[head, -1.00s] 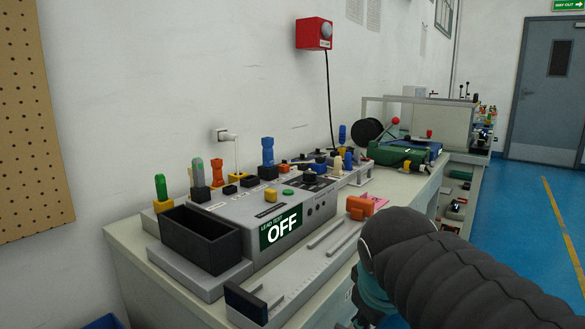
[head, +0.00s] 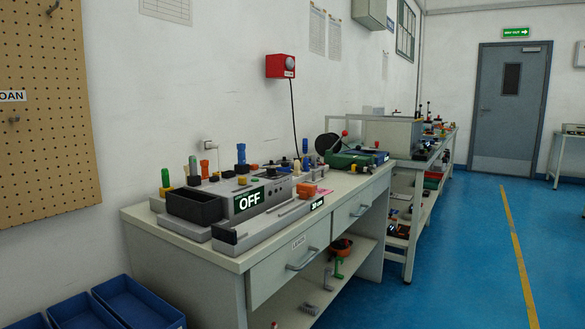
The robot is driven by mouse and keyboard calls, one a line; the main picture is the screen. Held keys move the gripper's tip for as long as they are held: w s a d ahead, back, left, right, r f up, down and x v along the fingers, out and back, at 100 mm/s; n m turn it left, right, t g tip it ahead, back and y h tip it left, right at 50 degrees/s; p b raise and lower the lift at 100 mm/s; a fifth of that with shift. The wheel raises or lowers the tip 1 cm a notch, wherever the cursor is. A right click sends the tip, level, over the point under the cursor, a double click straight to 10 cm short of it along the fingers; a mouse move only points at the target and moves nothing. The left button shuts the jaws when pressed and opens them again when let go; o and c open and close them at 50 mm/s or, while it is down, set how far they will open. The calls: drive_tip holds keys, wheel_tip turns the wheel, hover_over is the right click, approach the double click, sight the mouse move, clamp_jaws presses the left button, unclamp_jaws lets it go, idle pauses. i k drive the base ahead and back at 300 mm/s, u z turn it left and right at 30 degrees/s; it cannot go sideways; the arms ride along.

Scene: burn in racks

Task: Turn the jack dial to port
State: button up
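A grey test box (head: 280,187) with a lit display reading OFF (head: 249,200) sits on the left bench. Small knobs and coloured plugs stand on and behind it. I cannot tell for certain which of them is the jack dial, and its pointer and port markings are too small to read. My gripper and arm are not in view.
The bench (head: 225,258) has drawers and a lower shelf. A black open bin (head: 195,207) and a grey ruled fixture (head: 270,228) lie near its front edge. Blue crates (head: 125,302) stand on the floor at lower left. The blue floor (head: 440,260) to the right is clear.

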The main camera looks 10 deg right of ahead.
sight(271, 171)
drive_tip(key=z, duration=0.7)
drive_tip(key=i, duration=0.75)
drive_tip(key=u, duration=0.7)
